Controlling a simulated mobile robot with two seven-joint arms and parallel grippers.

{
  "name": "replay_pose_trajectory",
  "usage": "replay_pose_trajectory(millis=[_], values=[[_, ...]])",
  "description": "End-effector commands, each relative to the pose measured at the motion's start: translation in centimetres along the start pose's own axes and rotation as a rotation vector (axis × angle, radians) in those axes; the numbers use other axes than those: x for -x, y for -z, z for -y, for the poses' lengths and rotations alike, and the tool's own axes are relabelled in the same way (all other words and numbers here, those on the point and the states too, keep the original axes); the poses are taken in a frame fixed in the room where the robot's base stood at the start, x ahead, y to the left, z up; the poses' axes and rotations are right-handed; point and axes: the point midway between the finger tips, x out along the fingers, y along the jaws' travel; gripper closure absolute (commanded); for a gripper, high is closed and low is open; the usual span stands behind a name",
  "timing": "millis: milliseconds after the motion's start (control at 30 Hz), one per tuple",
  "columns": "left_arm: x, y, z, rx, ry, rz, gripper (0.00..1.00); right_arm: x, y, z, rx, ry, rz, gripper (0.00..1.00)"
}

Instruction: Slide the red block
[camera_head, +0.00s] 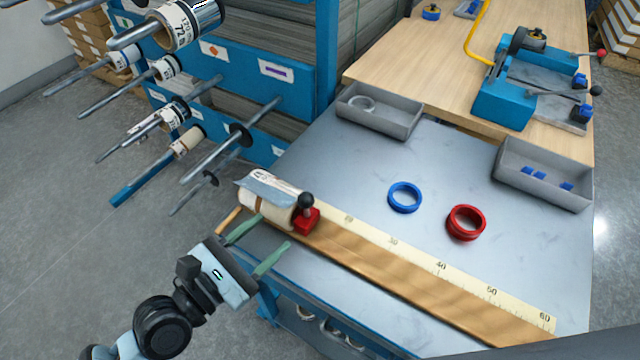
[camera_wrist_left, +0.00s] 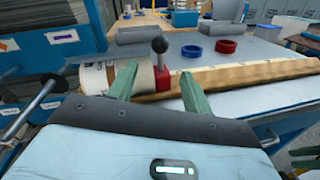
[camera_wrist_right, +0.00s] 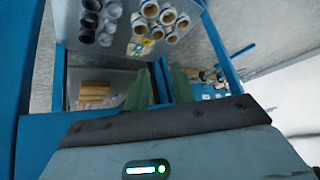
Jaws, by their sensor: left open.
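The red block (camera_head: 307,220) with a black ball knob sits on the wooden ruler board (camera_head: 400,262), at the end of a cream roll (camera_head: 265,205) lying on the board's left end. My left gripper (camera_head: 275,230) is open and empty, its green fingers pointing at the roll and block from the near side.
A blue ring (camera_head: 405,197) and a red ring (camera_head: 466,222) lie on the grey table behind the board. Grey bins (camera_head: 378,112) (camera_head: 545,180) stand at its back and right. Rods with rolls (camera_head: 185,25) jut from the blue rack at left.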

Motion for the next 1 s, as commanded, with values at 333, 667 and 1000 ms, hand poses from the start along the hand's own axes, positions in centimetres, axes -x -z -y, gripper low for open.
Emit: replay_pose_trajectory(millis=[333,667,1000], values=[[-0.4,-0.9,-0.3,0.079,0.012,0.021,0.5,0.0,0.0,0.0,0.0,0.0,0.0,0.75],[-4.0,-1.1,-0.4,0.075,0.01,0.024,0.5,0.3,0.6,0.0,0.002,-0.001,-0.008,0.75],[-7.8,-1.1,-0.2,0.074,0.011,0.021,0.5,0.4,0.9,0.0,0.002,-0.002,-0.014,0.75]])
